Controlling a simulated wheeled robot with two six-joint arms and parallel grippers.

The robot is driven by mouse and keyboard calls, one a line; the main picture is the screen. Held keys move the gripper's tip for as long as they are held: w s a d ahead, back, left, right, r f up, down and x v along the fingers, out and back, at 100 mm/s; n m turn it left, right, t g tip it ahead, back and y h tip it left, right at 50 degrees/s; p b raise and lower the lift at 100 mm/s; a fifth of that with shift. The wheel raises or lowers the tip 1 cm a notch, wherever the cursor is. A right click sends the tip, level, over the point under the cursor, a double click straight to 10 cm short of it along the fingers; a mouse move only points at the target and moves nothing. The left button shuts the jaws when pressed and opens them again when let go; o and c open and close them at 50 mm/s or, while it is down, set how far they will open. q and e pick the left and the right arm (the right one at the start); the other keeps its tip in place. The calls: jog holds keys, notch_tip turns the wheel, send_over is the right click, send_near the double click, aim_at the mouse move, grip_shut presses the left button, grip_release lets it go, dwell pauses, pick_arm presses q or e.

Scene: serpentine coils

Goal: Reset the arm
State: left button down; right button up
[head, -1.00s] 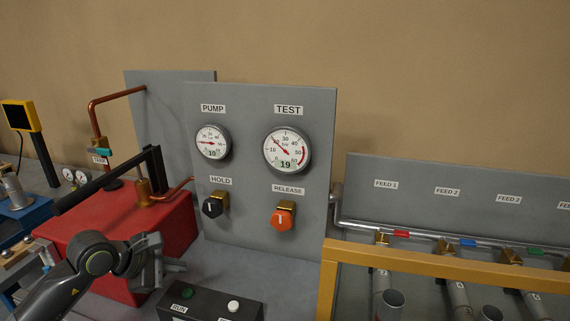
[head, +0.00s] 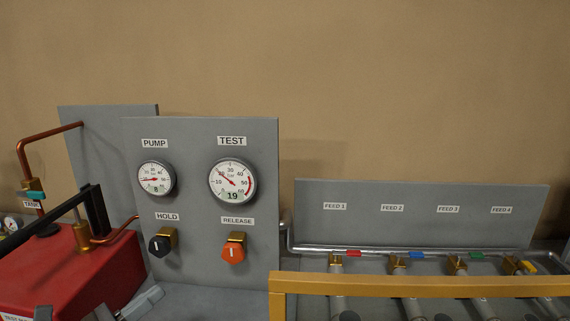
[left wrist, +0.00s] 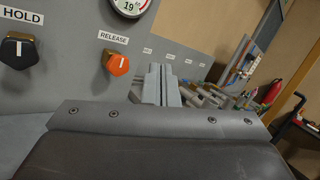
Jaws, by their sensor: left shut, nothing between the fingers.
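My left gripper (head: 128,308) shows at the bottom edge of the head view, in front of the grey gauge panel (head: 200,240) and beside the red pump tank (head: 110,275). In the left wrist view its fingers (left wrist: 160,85) are together and empty, apart from the orange RELEASE knob (left wrist: 118,64) to their left. The RELEASE knob also shows in the head view (head: 233,252). The black HOLD knob (head: 159,246) is to its left. The PUMP gauge (head: 156,179) reads 8 and the TEST gauge (head: 233,182) reads 19. My right gripper is in neither view.
A yellow rail (head: 420,285) runs across the front right, before several pipes with coloured valve tags. A grey board (head: 420,230) labelled FEED 1 to FEED 4 stands behind them. A copper pipe (head: 50,137) rises at the left.

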pick_arm(q)
jog(key=s+a+n+t+y, duration=0.2)
jog(key=a+n+t+y, duration=0.6)
jog(key=n+y, duration=0.85)
jog(key=s+a+f+n+g+y, duration=0.25)
jog(key=f+n+g, duration=0.3)
jog(key=n, duration=0.35)
jog(key=s+a+f+n+g+y, duration=0.1)
jog(key=s+a+f+n+g, duration=0.3)
jog(key=f+n, duration=0.4)
jog(key=s+d+f+n+g+h, duration=0.3)
jog(key=s+d+f+n+g, duration=0.15)
jog(key=s+f, duration=0.3)
jog(key=s+d+f+n+g+h, duration=0.2)
jog(key=s+d+f+n+g, duration=0.15)
jog(key=s+f+g, duration=0.45)
jog(key=s+d+f+x, duration=0.1)
jog(key=s+x, duration=0.1)
jog(key=x, duration=1)
jog(key=s+d+x, duration=0.1)
jog(key=s+x, duration=0.2)
jog(key=x, duration=0.8)
jog(key=s+d+f, duration=0.1)
jog(key=s+f, duration=1.3)
jog(key=f, duration=0.1)
jog(key=shift+s+d+h, duration=0.2)
jog(key=shift+h, duration=0.2)
